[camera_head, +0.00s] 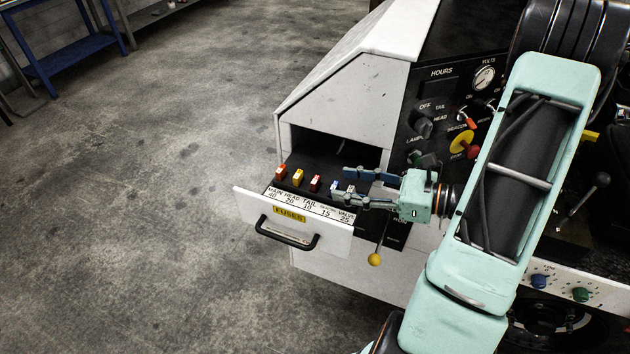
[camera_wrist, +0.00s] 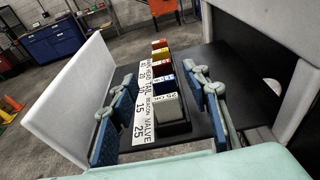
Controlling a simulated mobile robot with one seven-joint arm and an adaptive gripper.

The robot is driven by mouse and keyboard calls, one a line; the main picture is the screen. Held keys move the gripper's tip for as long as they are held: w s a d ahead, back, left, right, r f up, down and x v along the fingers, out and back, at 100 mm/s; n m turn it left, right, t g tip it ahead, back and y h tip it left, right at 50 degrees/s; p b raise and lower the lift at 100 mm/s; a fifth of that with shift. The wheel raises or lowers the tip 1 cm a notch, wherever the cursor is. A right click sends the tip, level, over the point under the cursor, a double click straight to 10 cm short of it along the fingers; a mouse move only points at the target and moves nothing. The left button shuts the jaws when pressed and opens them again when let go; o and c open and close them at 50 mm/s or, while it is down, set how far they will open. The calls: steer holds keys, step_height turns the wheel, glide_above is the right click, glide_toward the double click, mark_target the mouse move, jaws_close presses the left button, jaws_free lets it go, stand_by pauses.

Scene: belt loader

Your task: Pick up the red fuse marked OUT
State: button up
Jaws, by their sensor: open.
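The red fuse (camera_head: 315,183) stands in the row of fuses in the open drawer, behind the TAIL 10 label. In the wrist view the red fuse (camera_wrist: 163,67) is the middle one, with a light top; I cannot read OUT on it. My gripper (camera_head: 346,185) is open at the right end of the row, near the blue and pale fuses. In the wrist view my gripper (camera_wrist: 160,88) has one finger on each side of the row, with nothing clamped between them. The red fuse lies beyond the nearer fuses there.
A blue fuse (camera_wrist: 166,82) and a pale grey fuse (camera_wrist: 168,106) are nearer than the red one; yellow (camera_head: 298,177) and orange (camera_head: 281,173) ones are beyond. The drawer front (camera_head: 335,238) and the cabinet opening flank the row. A yellow-knobbed lever (camera_head: 375,259) hangs below my gripper.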

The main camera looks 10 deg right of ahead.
mark_target(317, 180)
steer(key=shift+p+x, duration=0.5)
steer(key=shift+x, duration=2.6)
steer(key=shift+d+f, duration=0.1)
steer(key=shift+c, duration=0.5)
steer(key=c, duration=0.9)
steer(key=shift+o, duration=0.2)
